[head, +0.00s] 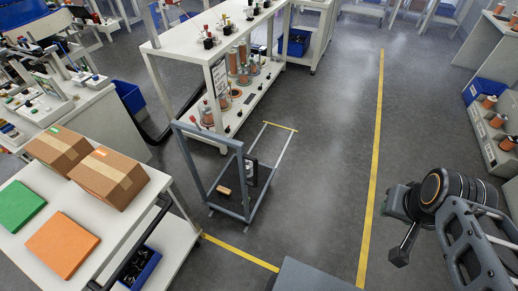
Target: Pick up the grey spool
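I cannot make out a grey spool with certainty. Several copper-orange spools with greyish ends (244,75) stand on the lower shelf of the white workbench, left of centre. More orange spools (489,102) stand on the shelves at the right edge. My arm comes in at the lower right, and its dark end, my gripper (402,245), hangs over the bare floor, far from both groups of spools. Nothing shows held in it. Its fingers are too unclear to tell whether they are open or shut.
A grey-framed cart (245,190) with a small tan block (224,190) stands in the middle. A white table (135,225) at lower left bears two cardboard boxes (109,177), with green and orange panels. The grey floor right of the cart is open, crossed by yellow lines (375,150).

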